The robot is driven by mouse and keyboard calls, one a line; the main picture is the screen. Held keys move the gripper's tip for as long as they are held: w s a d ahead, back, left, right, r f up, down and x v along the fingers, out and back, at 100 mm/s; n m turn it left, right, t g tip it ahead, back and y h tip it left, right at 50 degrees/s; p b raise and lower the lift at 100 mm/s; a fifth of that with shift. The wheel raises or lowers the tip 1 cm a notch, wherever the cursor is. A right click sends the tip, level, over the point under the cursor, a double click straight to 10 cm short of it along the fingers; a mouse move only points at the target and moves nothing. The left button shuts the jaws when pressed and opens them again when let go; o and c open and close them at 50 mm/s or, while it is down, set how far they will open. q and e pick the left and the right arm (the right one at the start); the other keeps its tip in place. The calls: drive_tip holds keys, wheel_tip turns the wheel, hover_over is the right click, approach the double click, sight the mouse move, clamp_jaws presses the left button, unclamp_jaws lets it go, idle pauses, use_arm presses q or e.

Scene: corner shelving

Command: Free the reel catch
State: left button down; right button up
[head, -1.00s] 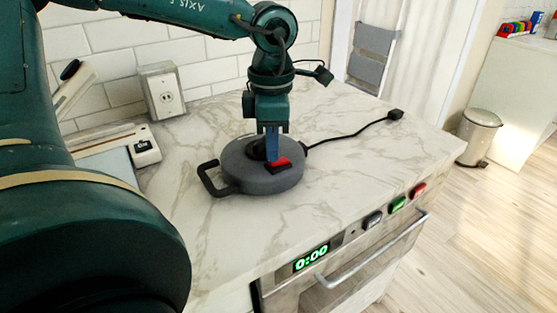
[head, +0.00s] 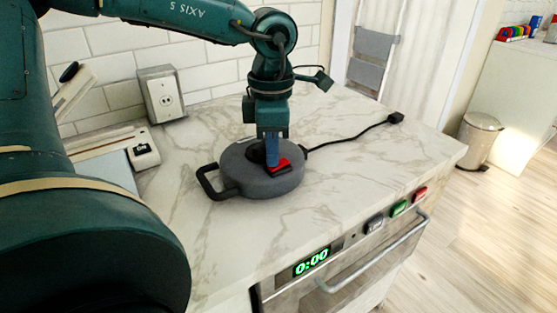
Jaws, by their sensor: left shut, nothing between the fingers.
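A grey round cord reel (head: 238,178) lies flat on the marble worktop, with a black loop handle (head: 207,182) on its left. A red catch (head: 281,167) sits on top, towards the reel's right front. My left gripper (head: 272,163) points straight down over the reel, shut and empty. Its blue fingertips are at the left end of the red catch and hide part of it. I cannot tell whether they press on it. The black cord (head: 349,135) runs from the reel to a plug (head: 396,117) at the back right. My right gripper is not in view.
An appliance with a green display (head: 311,260), a handle and coloured buttons is in the counter front. Worktop right of the reel is clear.

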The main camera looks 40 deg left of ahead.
use_arm(q)
wheel_tip(320, 180, up, 6)
drive_tip(key=p, duration=0.3)
drive_tip(key=shift+r+p, duration=0.25)
drive_tip(key=shift+p, duration=0.1)
idle(0.5)
